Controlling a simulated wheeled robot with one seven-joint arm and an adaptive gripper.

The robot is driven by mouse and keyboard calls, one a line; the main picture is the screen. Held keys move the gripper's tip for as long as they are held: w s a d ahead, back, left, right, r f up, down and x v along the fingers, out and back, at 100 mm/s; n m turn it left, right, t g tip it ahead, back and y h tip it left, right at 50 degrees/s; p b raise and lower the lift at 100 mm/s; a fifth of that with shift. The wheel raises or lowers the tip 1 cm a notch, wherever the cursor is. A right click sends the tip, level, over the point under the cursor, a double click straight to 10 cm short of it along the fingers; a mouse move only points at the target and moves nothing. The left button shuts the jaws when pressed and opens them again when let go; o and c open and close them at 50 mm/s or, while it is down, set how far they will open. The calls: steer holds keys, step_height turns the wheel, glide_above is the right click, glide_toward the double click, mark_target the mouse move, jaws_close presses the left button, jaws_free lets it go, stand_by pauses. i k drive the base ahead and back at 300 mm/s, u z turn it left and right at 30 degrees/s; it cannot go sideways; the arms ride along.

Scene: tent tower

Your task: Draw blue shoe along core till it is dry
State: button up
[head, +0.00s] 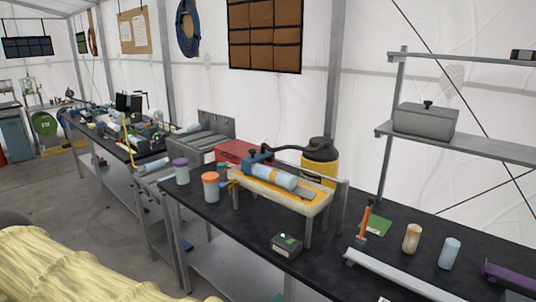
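The blue shoe (256,158) is at the left end of the pale blue core (275,176). A black hose (290,149) runs from it to a yellow canister with a black top (320,172). I cannot tell whether the shoe touches the core. The core lies lengthwise on a raised yellow-edged stand (280,199) on the black bench. Whether its surface is wet is too small to tell. My gripper is not in view.
Jars with purple (181,171) and orange (210,186) lids stand left of the stand. A small dark box (287,244) sits in front. A long grey trough (390,277) and two small cylinders are to the right. A pale yellow ribbed bulk (70,268) fills the lower left.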

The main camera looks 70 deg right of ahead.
mark_target(263, 155)
steer(key=u, duration=0.1)
steer(key=k, duration=0.8)
steer(key=z, duration=1.6)
